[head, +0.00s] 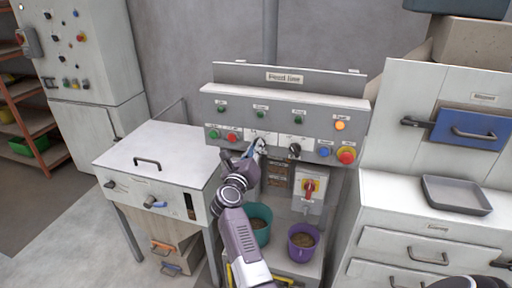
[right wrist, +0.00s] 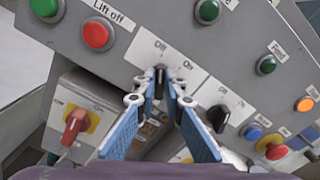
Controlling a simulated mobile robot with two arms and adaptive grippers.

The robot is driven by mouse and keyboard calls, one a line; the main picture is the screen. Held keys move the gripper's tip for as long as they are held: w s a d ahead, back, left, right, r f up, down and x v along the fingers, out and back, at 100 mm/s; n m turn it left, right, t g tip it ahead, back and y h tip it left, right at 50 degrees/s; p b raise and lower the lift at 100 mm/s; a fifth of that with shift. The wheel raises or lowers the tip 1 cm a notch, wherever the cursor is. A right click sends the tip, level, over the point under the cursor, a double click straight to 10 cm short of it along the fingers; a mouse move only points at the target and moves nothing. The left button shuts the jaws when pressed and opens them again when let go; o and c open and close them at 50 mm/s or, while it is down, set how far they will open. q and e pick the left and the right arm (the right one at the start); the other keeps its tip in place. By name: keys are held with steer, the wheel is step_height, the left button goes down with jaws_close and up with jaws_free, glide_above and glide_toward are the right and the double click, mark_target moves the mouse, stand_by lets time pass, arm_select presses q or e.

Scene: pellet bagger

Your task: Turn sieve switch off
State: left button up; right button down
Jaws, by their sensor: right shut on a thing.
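My right gripper (head: 260,146) reaches up to the front of the grey control panel (head: 285,117). In the right wrist view, its two blue-padded fingers (right wrist: 161,84) are shut on a black rotary switch (right wrist: 160,74) on a light plate with off and on marks. The fingers hide part of the knob, and its name is too small to read. A second black rotary switch (head: 294,150) sits to its right, free of the gripper; it also shows in the right wrist view (right wrist: 218,117).
Green and red buttons (head: 232,138) lie left of the held switch; blue and red buttons (head: 346,156) lie right. A red-yellow main switch (head: 309,188) is below. Teal (head: 258,224) and purple buckets (head: 302,243) stand underneath. A grey tray (head: 456,195) rests on the right cabinet.

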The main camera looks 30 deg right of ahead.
steer(key=shift+f, duration=0.1)
steer(key=c, duration=2)
jaws_free()
steer(key=shift+c, duration=0.2)
